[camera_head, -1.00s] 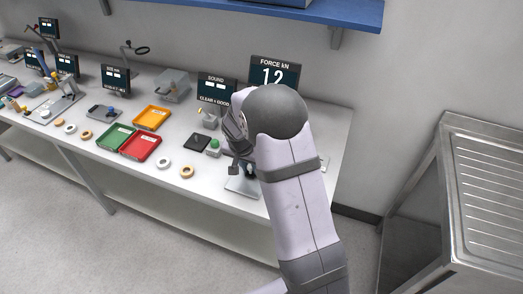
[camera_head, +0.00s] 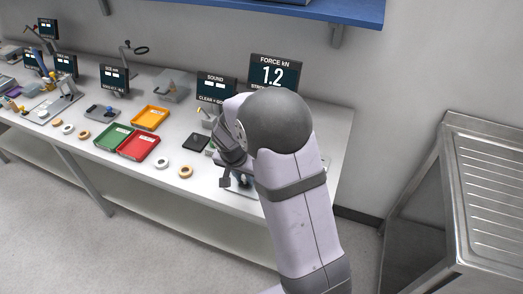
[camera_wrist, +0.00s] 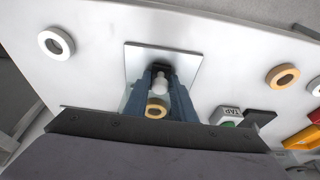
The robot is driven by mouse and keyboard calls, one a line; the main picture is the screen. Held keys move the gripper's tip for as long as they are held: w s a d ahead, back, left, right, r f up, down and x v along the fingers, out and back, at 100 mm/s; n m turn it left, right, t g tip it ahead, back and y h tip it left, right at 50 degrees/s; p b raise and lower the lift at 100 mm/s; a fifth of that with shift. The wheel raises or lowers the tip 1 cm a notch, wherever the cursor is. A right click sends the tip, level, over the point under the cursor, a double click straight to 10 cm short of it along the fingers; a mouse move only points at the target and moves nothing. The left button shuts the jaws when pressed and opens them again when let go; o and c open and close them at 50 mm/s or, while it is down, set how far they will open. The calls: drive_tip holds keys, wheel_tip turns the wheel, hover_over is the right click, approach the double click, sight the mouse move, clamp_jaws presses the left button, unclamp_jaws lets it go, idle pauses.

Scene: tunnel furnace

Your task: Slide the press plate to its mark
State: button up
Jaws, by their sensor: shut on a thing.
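In the wrist view, a square silver plate (camera_wrist: 190,62) lies on the white bench top. The two blue-grey fingers of my gripper (camera_wrist: 161,84) reach over it and are closed around a small white knob (camera_wrist: 160,80). A dark part stands just beyond the knob. A tan ring (camera_wrist: 157,112) shows between the fingers, nearer the wrist. I cannot tell which of these parts is the press plate, and no mark shows clearly. In the head view, my gripper (camera_head: 241,181) is low over the plate at the bench front, mostly hidden by my arm.
A force display (camera_head: 273,75) reading 1.2 stands behind. A green TAP button (camera_wrist: 228,124) and a dark pad (camera_head: 196,142) are beside the plate. Loose rings (camera_head: 186,172) and red (camera_head: 139,146), green (camera_head: 113,136) and orange (camera_head: 150,117) trays lie to the left.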

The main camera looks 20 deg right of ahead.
drive_tip(key=shift+s+a+b, duration=1.1)
drive_tip(key=shift+s+a, duration=0.6)
drive_tip(key=shift+a, duration=0.1)
drive_tip(key=o, duration=1.6)
drive_tip(key=shift+c, duration=0.2)
drive_tip(key=shift+r, duration=0.1)
drive_tip(key=p+v, duration=0.4)
drive_tip(key=v, duration=0.3)
